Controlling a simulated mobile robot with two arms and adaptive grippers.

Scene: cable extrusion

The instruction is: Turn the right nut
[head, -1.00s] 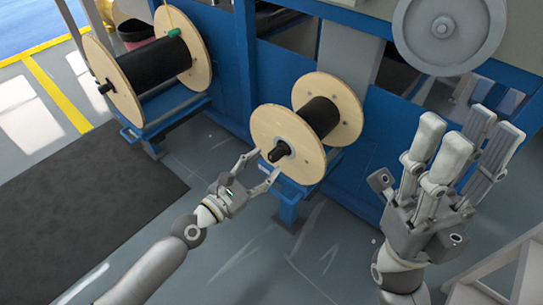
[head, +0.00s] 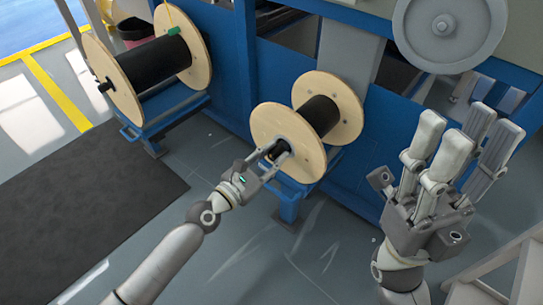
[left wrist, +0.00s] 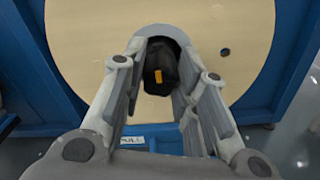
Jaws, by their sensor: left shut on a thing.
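The right nut (head: 283,146) is a black knob at the centre of the right spool's near wooden face (head: 262,124). In the left wrist view the nut (left wrist: 160,75) is black with an orange mark and sits between the two fingers. My left gripper (head: 271,152) is at the nut, with its fingers on either side, shut on it. The left gripper also fills the left wrist view (left wrist: 158,95). My right gripper (head: 462,150) is raised at the right, open and empty, away from the spool.
A second spool (head: 118,80) with black cable and its own black nut (head: 105,87) stands at the left. Blue machine framing (head: 225,95) is behind. A dark mat (head: 80,195) lies on the left floor. A grey wheel (head: 449,35) is at upper right.

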